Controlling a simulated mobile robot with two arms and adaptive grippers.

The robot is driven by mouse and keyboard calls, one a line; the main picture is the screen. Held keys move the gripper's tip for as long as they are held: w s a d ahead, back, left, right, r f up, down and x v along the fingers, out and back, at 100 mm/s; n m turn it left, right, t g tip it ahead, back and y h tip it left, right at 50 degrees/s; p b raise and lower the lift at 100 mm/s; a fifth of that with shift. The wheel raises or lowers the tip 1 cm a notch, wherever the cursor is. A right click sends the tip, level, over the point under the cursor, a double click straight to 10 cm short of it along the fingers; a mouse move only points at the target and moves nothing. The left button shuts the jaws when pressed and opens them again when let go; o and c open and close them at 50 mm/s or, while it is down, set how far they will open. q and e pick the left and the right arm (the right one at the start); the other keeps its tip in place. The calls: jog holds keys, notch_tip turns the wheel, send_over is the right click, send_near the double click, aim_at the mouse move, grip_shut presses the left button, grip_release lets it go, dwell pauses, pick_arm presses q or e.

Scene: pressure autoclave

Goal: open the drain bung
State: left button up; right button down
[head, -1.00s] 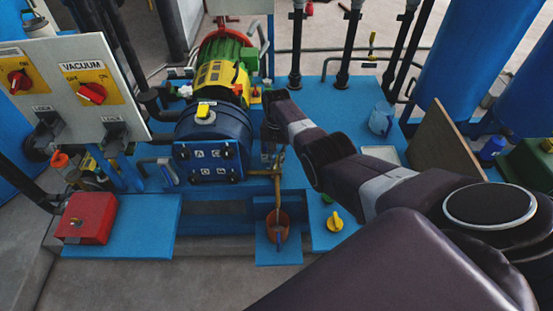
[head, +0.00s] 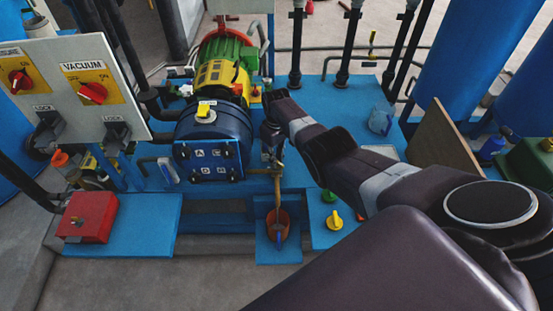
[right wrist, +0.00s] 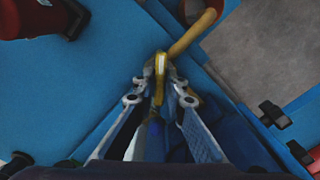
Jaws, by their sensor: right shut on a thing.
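A brass drain pipe (head: 278,189) runs from the front of the blue pump body (head: 213,124) and bends down into an orange bucket (head: 283,220). It also shows in the right wrist view (right wrist: 191,36). My right gripper (head: 272,152) is at the top of this pipe, beside the pump's bolted front cover (head: 208,160). In the right wrist view my right gripper (right wrist: 160,80) is shut on a yellow drain bung handle (right wrist: 160,68), upright between the fingertips. The fingers hide part of the bung. My left gripper is not in view.
A red box (head: 87,217) sits at left below the vacuum switch panel (head: 75,62). A yellow knob (head: 335,221) stands on the blue base right of the bucket. A blue jug (head: 381,118) and a brown board (head: 444,140) are farther right.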

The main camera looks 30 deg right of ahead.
jog(key=n, duration=0.7)
jog(key=shift+w, duration=0.1)
jog(key=shift+r, duration=0.1)
dwell(0.5)
jog(key=c, duration=2)
grip_release()
jog(key=shift+o, duration=0.2)
notch_tip(320, 180, up, 12)
